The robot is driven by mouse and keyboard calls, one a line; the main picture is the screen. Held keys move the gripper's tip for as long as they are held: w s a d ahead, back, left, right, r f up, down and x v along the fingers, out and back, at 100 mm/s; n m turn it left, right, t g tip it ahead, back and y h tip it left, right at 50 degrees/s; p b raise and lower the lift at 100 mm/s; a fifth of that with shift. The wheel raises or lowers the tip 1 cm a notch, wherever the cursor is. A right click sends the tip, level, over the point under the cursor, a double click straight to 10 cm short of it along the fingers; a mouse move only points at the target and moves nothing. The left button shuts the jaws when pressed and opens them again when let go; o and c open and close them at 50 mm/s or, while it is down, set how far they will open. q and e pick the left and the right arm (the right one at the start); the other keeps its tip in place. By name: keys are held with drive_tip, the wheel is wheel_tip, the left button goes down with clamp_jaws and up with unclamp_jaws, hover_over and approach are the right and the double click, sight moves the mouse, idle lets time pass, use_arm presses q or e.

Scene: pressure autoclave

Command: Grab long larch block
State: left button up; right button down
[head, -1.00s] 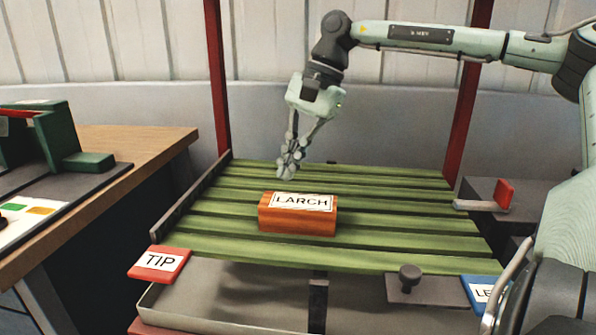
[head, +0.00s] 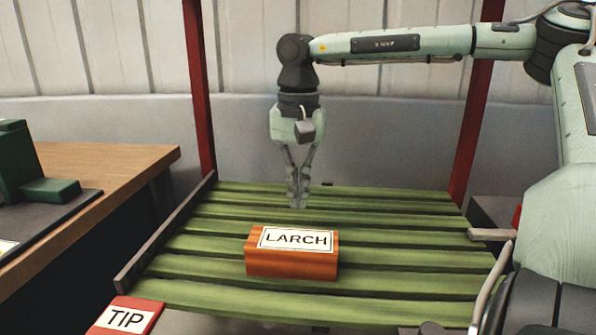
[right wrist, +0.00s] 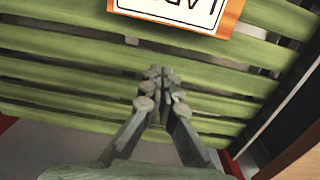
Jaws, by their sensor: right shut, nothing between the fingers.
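The larch block (head: 291,264) is an orange-brown wooden block with a white label reading LARCH on top. It lies on the green slatted rack in the middle of the head view. In the right wrist view its labelled end (right wrist: 222,22) shows at the top edge, partly cut off. My right gripper (head: 298,205) points straight down, shut and empty, above the slats behind the block and apart from it. Its closed fingertips also show in the right wrist view (right wrist: 160,75). My left gripper is not in view.
The green slatted rack (head: 400,261) has bare slats around the block. Red posts (head: 199,90) stand at its back corners. A red TIP plate (head: 127,317) is at the front left. A wooden bench (head: 110,165) with a green item (head: 50,190) stands at left.

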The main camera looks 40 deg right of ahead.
sight(293, 253)
drive_tip(key=f, duration=0.3)
drive_tip(key=shift+s+a, duration=0.15)
drive_tip(key=shift+a, duration=0.05)
drive_tip(key=shift+s+a+r+p, duration=0.1)
drive_tip(key=shift+s+a+p, duration=0.2)
drive_tip(key=shift+s+a, duration=0.8)
drive_tip(key=shift+a, duration=0.25)
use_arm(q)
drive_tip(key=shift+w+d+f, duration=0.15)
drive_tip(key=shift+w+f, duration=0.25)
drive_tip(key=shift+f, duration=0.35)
use_arm(e)
drive_tip(key=shift+s+a, duration=0.15)
drive_tip(key=shift+a, duration=0.05)
drive_tip(key=s+a+b, duration=0.1)
drive_tip(key=a, duration=0.1)
drive_tip(key=s+a+b, duration=0.1)
drive_tip(key=s+a, duration=0.3)
drive_tip(key=shift+a+b, duration=0.1)
drive_tip(key=shift+b, duration=0.3)
drive_tip(key=shift+s+a, duration=0.2)
drive_tip(key=shift+a, duration=0.05)
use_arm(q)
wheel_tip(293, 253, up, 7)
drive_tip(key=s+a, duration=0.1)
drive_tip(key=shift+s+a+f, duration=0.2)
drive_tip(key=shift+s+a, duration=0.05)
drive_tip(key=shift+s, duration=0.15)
